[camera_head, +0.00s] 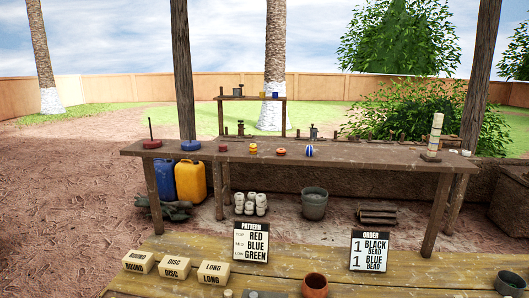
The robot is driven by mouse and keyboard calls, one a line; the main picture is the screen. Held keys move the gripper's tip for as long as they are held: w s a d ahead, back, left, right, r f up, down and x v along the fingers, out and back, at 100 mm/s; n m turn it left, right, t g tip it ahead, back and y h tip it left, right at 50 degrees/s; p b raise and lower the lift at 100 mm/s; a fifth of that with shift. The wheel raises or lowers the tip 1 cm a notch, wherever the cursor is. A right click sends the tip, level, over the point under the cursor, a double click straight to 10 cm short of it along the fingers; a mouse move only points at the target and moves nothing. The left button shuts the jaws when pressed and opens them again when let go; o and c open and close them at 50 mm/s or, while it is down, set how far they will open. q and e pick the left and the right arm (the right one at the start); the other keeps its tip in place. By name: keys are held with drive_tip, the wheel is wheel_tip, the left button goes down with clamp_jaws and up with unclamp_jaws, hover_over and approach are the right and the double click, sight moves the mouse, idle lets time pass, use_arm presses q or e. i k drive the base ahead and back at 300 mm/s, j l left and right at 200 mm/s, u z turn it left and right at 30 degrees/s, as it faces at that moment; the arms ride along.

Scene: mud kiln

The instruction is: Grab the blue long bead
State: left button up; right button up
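A small blue and white striped bead (309,150) stands on the long wooden table (360,155), right of the orange bead. It is too small to tell whether it is a long bead. A box labelled LONG (212,273) sits at the front left on the near bench; its contents cannot be seen. An order sign (370,251) reads 1 black bead and 1 blue bead. Neither of my grippers is in view.
On the table stand a red disc with a rod (151,143), a blue disc (190,145), a yellow bead (253,149), an orange bead (281,151) and a cream stack (435,135). ROUND (139,263) and DISC (174,267) boxes, a pattern sign (251,241) and a brown pot (315,286) occupy the near bench.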

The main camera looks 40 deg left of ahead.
sight(310, 148)
drive_tip(key=u, duration=1.15)
